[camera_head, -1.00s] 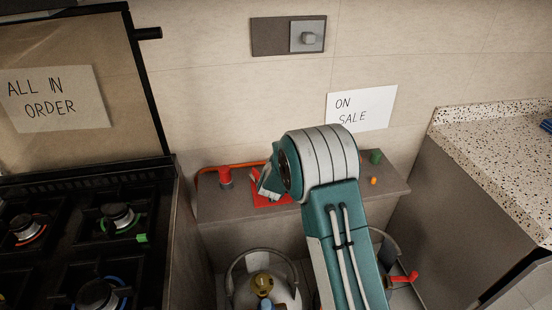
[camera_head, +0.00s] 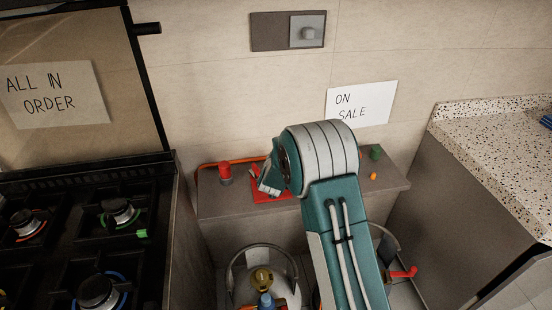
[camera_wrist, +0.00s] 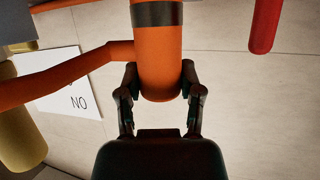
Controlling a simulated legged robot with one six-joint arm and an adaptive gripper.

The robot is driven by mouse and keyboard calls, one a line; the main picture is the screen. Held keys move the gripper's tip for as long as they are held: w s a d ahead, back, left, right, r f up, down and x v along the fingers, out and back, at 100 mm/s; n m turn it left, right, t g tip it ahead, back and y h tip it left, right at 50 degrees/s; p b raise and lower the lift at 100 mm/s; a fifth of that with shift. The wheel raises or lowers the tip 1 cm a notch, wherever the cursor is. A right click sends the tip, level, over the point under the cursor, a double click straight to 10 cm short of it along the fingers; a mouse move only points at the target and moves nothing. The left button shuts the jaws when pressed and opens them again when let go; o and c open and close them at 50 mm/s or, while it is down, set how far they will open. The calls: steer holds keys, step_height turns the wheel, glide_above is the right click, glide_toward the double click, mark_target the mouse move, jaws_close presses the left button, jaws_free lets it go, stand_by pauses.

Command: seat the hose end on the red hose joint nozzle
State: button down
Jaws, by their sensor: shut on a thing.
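In the wrist view my gripper (camera_wrist: 160,100) is shut on the orange hose end (camera_wrist: 158,60), a thick orange cylinder with a dark band. The orange hose (camera_wrist: 60,78) runs off to its left. A red rounded rod (camera_wrist: 266,25) hangs at the top right, apart from the hose end; I cannot tell whether it is the nozzle. In the head view a red upright fitting (camera_head: 225,174) stands at the left of the grey ledge, with the orange hose (camera_head: 210,164) behind it. My gripper (camera_head: 256,174) is right of this fitting, partly hidden by my wrist.
A red plate (camera_head: 272,198) lies on the ledge (camera_head: 235,208) below my gripper. A green piece (camera_head: 375,153) and a small orange piece (camera_head: 373,176) stand at the ledge's right. A brass-valved cylinder (camera_head: 262,282) stands below. The stove (camera_head: 60,220) is left, the speckled counter (camera_head: 500,150) right.

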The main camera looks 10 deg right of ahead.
steer(key=shift+f, duration=1)
steer(key=shift+f, duration=0.7)
stand_by(0.8)
steer(key=shift+c, duration=0.8)
jaws_free()
steer(key=shift+o, duration=0.7)
steer(key=v, duration=1.2)
